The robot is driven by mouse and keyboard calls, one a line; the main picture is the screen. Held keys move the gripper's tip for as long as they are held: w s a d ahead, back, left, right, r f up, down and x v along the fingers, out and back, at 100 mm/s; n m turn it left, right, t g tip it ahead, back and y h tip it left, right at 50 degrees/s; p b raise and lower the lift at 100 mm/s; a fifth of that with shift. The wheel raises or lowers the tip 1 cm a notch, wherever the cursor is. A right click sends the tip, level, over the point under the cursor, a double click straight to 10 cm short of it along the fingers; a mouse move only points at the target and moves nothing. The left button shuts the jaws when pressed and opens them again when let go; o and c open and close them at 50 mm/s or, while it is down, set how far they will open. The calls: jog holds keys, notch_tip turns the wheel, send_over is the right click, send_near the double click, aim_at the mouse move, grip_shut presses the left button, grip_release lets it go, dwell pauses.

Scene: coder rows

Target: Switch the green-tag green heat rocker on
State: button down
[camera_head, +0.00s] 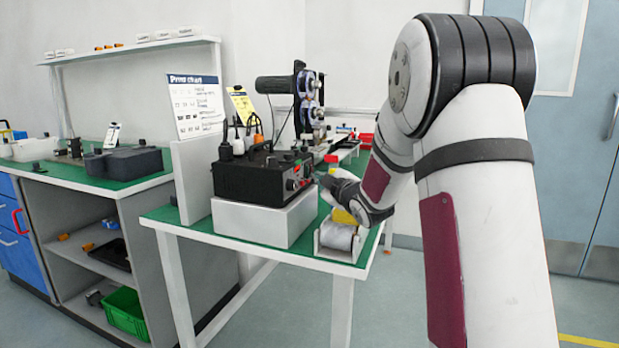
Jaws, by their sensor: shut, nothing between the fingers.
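A black coder box (250,180) sits on a white block (255,220) on the green-topped table. Its control panel (297,174) faces right, with small red and pale controls on it. The green heat rocker and its green tag are too small to make out, so I cannot tell its position. My gripper (326,181) is shut and empty, just right of the panel. Its dark fingers point left toward the panel, and I cannot tell if they touch it. My arm comes in from the right and hides part of the table behind it.
A pale roll (338,237) lies in a white holder at the table's front right corner, below my gripper. A print chart (196,106) stands behind the box. A machine with a black cylinder (274,85) stands further back. A side bench (90,175) is at left.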

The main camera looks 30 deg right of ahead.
dwell(0.5)
jog(key=shift+s+d+r, duration=0.1)
jog(key=shift+s+d, duration=0.3)
jog(key=shift+s, duration=0.15)
jog(key=s+d, duration=0.1)
jog(key=s, duration=0.1)
jog(key=s+d, duration=0.2)
jog(key=shift+r, duration=0.4)
dwell(0.5)
